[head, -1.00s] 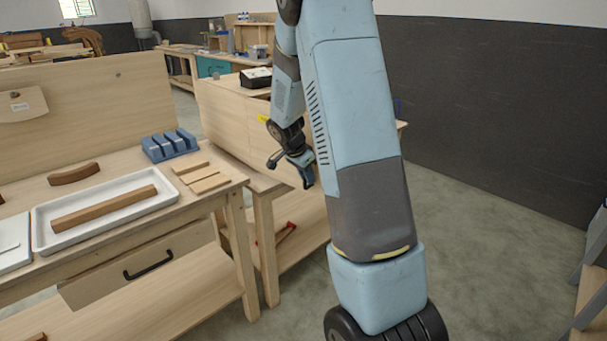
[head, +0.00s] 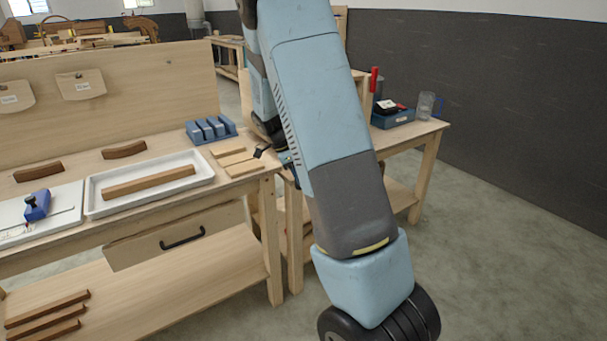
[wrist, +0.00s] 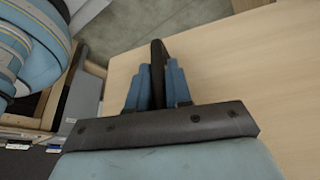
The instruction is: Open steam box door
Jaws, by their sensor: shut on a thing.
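In the wrist view, my gripper (wrist: 156,72) has its two blue fingers closed around a dark, narrow bar (wrist: 157,48), which looks like the door handle. A broad pale wooden panel (wrist: 245,70), likely the steam box door, fills the right of that view beside the fingers. Where the bar joins the panel is hidden. In the head view, my arm hides most of the steam box, and only a little of my gripper (head: 286,158) shows past the arm's left side. How far the door stands open cannot be told.
A workbench on the left carries a white tray (head: 92,195) with a wooden bar, a blue slotted block (head: 211,130) and flat wood strips (head: 233,158). A second bench (head: 425,128) at right holds a blue box (head: 392,118) and a clear jar. The floor at right is open.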

